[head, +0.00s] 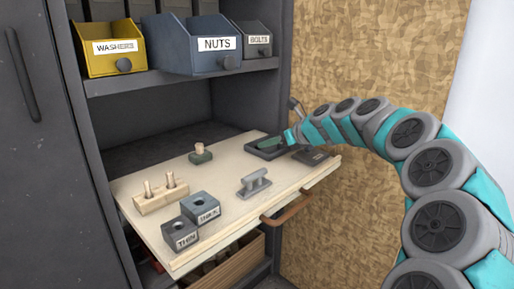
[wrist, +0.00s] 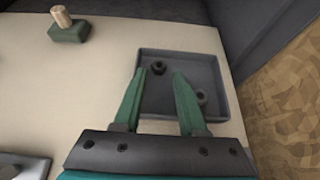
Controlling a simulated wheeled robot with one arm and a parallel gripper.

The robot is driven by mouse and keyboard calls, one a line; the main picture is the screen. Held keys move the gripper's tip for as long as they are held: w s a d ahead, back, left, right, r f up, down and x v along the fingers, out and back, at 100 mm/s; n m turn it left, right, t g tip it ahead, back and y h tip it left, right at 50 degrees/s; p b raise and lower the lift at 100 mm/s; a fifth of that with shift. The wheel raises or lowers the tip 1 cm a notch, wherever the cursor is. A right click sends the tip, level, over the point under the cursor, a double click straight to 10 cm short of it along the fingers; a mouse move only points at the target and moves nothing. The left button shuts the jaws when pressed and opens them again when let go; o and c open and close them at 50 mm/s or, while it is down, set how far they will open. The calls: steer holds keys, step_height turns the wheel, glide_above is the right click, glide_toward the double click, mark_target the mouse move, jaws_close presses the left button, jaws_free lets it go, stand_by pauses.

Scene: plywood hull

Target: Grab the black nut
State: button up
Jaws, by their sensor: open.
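The black nut (wrist: 158,68) lies in a shallow dark grey tray (wrist: 182,54), near the tray's upper left in the wrist view. A second, greyer nut (wrist: 201,97) lies to its lower right, just right of the right fingertip. My gripper (wrist: 159,73) is open with green fingers over the tray. In the picture the black nut shows between the two fingertips; I cannot tell how far above it they are. In the head view my gripper (head: 272,143) reaches over the tray (head: 259,153) at the board's back right, and the nuts cannot be made out.
The pale pull-out board (head: 215,215) also bears a green block with a peg (head: 200,153), a wooden peg block (head: 160,195), a grey handled piece (head: 254,183) and THIN (head: 181,235) and THICK (head: 201,207) blocks. Labelled bins, including NUTS (head: 217,44), stand above.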

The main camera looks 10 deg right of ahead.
mark_target(263, 151)
steer(key=x, duration=0.3)
steer(key=shift+a, duration=0.1)
jaws_close()
stand_by(0.4)
